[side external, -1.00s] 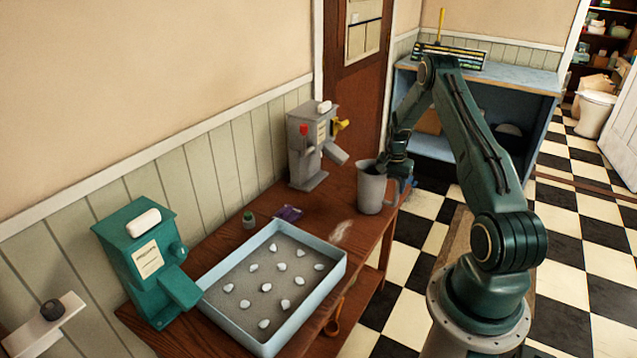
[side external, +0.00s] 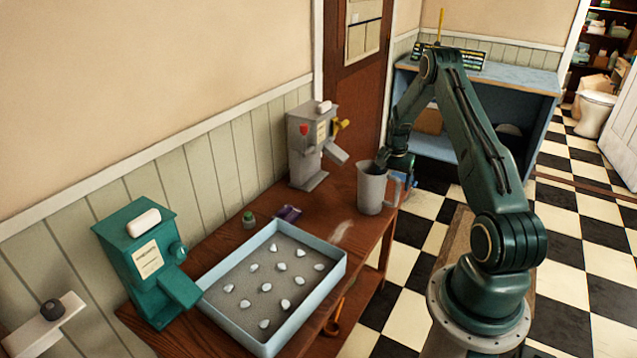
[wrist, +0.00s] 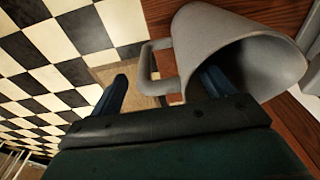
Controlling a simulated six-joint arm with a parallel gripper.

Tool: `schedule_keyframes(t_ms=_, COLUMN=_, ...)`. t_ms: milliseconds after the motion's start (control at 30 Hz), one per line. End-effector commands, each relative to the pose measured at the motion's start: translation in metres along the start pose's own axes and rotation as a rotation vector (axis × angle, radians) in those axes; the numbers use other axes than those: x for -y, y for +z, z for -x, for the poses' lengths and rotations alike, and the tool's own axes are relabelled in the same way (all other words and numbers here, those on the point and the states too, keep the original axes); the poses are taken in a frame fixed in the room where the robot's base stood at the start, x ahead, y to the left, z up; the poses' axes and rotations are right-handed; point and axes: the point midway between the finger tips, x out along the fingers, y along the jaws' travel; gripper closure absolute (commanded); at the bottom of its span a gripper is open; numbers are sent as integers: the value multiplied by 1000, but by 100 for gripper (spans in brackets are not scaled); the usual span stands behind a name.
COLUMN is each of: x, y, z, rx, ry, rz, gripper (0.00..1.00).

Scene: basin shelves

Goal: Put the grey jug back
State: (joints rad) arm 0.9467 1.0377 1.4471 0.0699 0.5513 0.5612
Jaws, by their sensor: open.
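The grey jug (side external: 370,192) stands upright near the right edge of the wooden table, its handle on the right side. In the wrist view the jug (wrist: 215,40) shows its open mouth, with the handle (wrist: 146,72) to the left. My gripper (side external: 396,166) is open at the top of the jug on the handle side. In the wrist view my gripper (wrist: 162,88) has one finger at the jug's mouth and the other left of the handle, so the handle lies between them. Whether either finger touches the jug cannot be told.
A grey dispenser (side external: 308,155) stands behind the jug, and a teal dispenser (side external: 143,262) stands front left. A light-blue tray (side external: 217,325) holds several white pieces. A small green-topped jar (side external: 249,219) and a purple packet (side external: 289,213) lie between. A blue shelf unit (side external: 545,135) stands beyond.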

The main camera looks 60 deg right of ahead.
Motion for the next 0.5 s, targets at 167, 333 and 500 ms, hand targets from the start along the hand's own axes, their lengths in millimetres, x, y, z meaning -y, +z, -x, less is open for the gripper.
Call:
schedule_keyframes(t_ms=167, x=0, y=0, z=27, rx=-2, ry=-1, rz=0, gripper=19)
schedule_keyframes(t_ms=333, x=1, y=-1, z=56, rx=-4, ry=-2, rz=0, gripper=19)
schedule_keyframes(t_ms=500, x=1, y=-1, z=83, rx=-4, ry=-2, rz=0, gripper=19)
